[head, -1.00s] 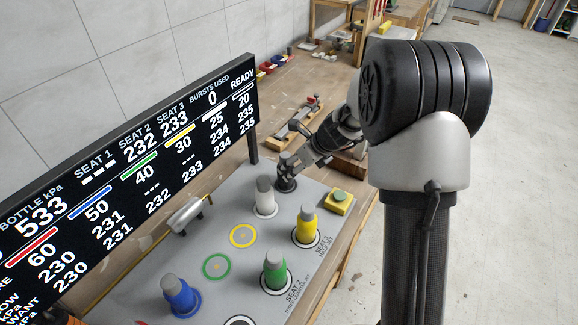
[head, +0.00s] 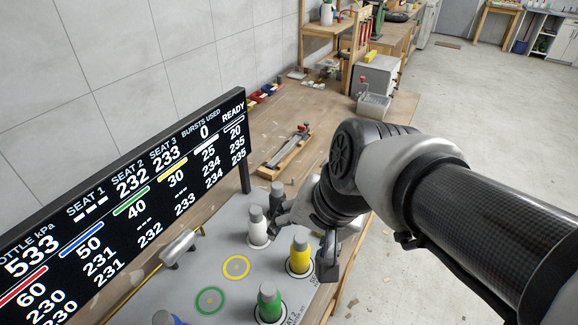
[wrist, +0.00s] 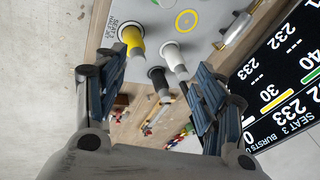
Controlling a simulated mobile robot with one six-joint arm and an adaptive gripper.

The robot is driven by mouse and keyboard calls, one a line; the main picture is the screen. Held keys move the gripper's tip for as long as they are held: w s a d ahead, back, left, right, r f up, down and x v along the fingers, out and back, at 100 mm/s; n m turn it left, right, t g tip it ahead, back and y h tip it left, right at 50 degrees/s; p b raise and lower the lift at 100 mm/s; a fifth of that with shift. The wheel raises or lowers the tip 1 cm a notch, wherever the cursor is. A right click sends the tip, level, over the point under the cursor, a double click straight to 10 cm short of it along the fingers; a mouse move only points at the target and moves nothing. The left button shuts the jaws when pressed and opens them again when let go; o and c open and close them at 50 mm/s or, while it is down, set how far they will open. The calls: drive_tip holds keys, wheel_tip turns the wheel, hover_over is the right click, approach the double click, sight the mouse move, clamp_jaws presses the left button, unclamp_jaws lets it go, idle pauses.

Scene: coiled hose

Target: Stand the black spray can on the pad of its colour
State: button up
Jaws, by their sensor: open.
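The black spray can (head: 277,194) stands upright at the far end of the grey board, just behind the white can (head: 258,230). In the wrist view the black can (wrist: 160,82) shows ahead of my gripper, between the lines of its two fingers. My gripper (wrist: 158,85) is open with nothing between its fingers. In the head view my gripper (head: 307,236) is right of the black can, beside the yellow can (head: 300,256), and partly seen. The surface under the black can is hidden, and I cannot make out a black pad.
A yellow ring (head: 236,267) and a green ring (head: 210,301) lie bare on the board. The green can (head: 270,302) stands in front, and a blue cap shows at the bottom edge. The display (head: 130,205) borders the left. A wooden-based tool (head: 285,150) lies behind.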

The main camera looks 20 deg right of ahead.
drive_tip(key=s+d+n+h, duration=0.1)
drive_tip(key=s+d+n, duration=0.1)
drive_tip(key=s+n, duration=0.4)
drive_tip(key=shift+s+d+f+n+h, duration=0.2)
drive_tip(key=shift+s+d+n+h, duration=0.15)
drive_tip(key=shift+s, duration=0.95)
